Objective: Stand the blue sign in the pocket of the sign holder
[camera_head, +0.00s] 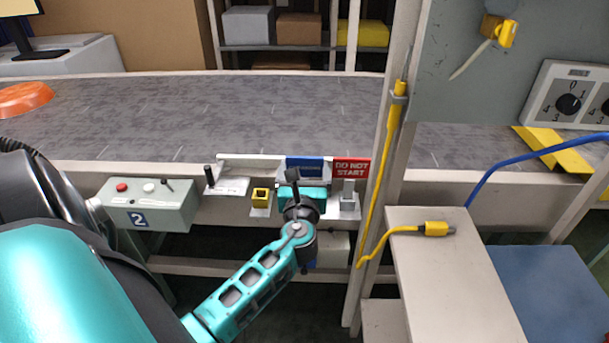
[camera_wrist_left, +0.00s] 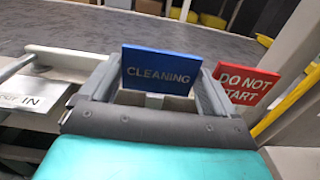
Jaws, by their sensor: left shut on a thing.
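The blue sign (camera_head: 304,167) reads CLEANING in the wrist view (camera_wrist_left: 160,70). My left gripper (camera_head: 303,185) is shut on it, with a finger on either side. The sign is upright, face towards me, at the near edge of the conveyor. A pale piece shows below it between the fingers; its lower end is hidden. A small yellow square piece with a dark opening (camera_head: 260,195), on a pale bracket left of the gripper, looks like the holder's pocket; I cannot be sure. My right gripper is not in view.
A red DO NOT START sign (camera_head: 351,168) stands close to the right of the blue sign, also in the wrist view (camera_wrist_left: 243,84). A lever plate (camera_head: 227,186) and grey control box (camera_head: 150,205) are to the left. A pale post (camera_head: 375,200) rises at the right.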

